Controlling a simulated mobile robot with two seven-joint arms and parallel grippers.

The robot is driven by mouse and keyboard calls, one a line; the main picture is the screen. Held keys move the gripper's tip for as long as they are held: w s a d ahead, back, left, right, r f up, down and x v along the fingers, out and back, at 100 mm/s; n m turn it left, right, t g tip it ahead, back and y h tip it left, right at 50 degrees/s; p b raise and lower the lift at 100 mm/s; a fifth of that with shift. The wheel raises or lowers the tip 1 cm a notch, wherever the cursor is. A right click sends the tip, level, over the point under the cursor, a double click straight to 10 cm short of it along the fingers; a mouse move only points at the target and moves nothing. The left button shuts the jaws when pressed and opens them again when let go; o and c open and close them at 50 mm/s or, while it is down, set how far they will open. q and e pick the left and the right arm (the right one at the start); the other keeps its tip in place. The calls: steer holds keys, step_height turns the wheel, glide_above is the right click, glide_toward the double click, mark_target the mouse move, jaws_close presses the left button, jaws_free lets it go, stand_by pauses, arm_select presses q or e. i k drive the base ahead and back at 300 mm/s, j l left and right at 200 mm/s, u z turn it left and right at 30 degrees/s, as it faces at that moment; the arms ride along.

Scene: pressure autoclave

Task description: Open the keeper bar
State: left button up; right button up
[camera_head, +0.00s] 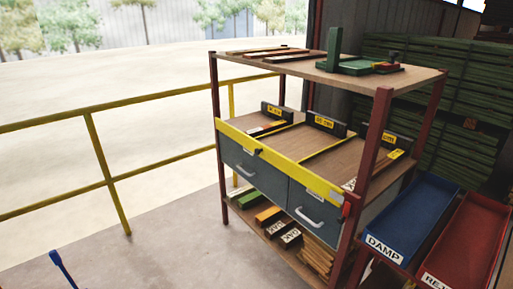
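The keeper bar (300,173) is a long yellow bar across the front of the middle shelf of a rack with dark red posts. It spans from the left front post to the right front post, above two grey drawers. A small black piece (258,151) sits on the bar left of its middle. A red piece (347,206) is at its right end by the post; its details are too small to tell. Neither of my grippers is in view.
Boards and labelled dividers lie on the middle shelf (330,155). A green tool (345,66) stands on top. A blue DAMP tray (412,215) and red tray (465,240) stand right. A yellow railing (100,150) runs left; the floor (170,240) before it is mostly clear.

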mark_target(325, 188)
steer(key=i+j+z, duration=0.3)
steer(key=i+j, duration=0.2)
steer(key=i+j+z, duration=0.35)
steer(key=j, duration=0.3)
steer(key=i+j+z, duration=0.15)
steer(key=i+j, duration=0.15)
steer(key=i+j+z, duration=0.15)
steer(key=j, duration=0.25)
steer(key=i+j+z, duration=0.2)
steer(key=j, duration=0.2)
